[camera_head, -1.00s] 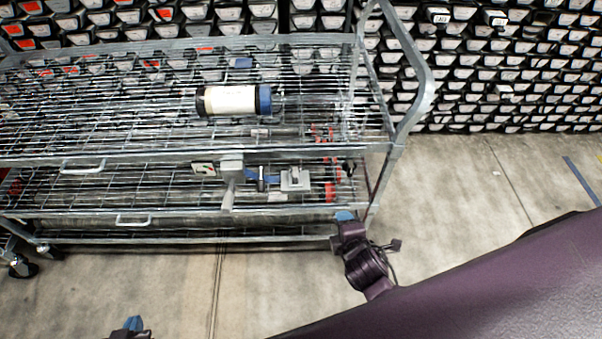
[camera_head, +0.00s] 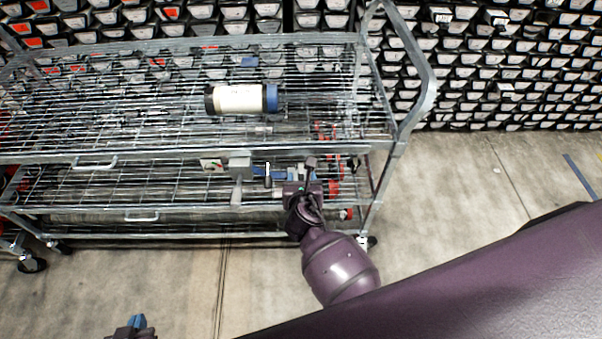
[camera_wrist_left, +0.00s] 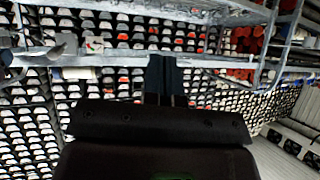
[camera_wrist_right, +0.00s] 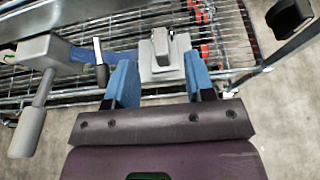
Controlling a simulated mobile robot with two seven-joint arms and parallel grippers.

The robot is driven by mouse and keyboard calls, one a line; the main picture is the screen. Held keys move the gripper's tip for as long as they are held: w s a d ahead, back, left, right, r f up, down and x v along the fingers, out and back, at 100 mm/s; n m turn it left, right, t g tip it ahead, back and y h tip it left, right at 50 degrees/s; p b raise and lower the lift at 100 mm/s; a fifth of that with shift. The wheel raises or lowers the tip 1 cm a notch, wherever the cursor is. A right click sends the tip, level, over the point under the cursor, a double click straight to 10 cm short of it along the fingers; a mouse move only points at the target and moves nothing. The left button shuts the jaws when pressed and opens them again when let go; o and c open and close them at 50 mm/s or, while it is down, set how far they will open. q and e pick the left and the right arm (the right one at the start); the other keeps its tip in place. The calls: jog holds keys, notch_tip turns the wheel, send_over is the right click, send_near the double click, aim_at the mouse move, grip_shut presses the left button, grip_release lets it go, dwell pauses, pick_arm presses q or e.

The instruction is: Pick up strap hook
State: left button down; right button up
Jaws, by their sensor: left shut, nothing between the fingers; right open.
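A grey blocky fitting (camera_wrist_right: 160,55), which looks like the strap hook, sits on the cart's middle wire shelf. In the right wrist view it lies ahead of and between the open blue fingers of my right gripper (camera_wrist_right: 160,78). It is not gripped. A blue strap (camera_wrist_right: 82,54) lies left of it, leading to a grey body with a handle (camera_wrist_right: 45,55). In the head view my right gripper (camera_head: 300,182) reaches to the shelf and largely hides the fitting. My left gripper (camera_head: 136,324) is low at the bottom edge, away from the cart, shut and empty (camera_wrist_left: 160,70).
The wire cart (camera_head: 150,153) has shelf rims and an upright tube (camera_head: 378,190) near my right arm. A white bottle (camera_head: 240,99) lies on the upper shelf. Red items (camera_head: 335,188) are just right of the gripper. Open floor lies in front.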

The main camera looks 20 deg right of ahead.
aim_at(301, 169)
jog(key=shift+x, duration=0.95)
jog(key=b+x, duration=0.1)
jog(key=x, duration=0.3)
jog(key=shift+f, duration=0.2)
jog(key=shift+w+d+b, duration=0.1)
jog(key=shift+w+b, duration=0.2)
jog(key=shift+b, duration=0.05)
jog(key=shift+w, duration=0.15)
grip_shut()
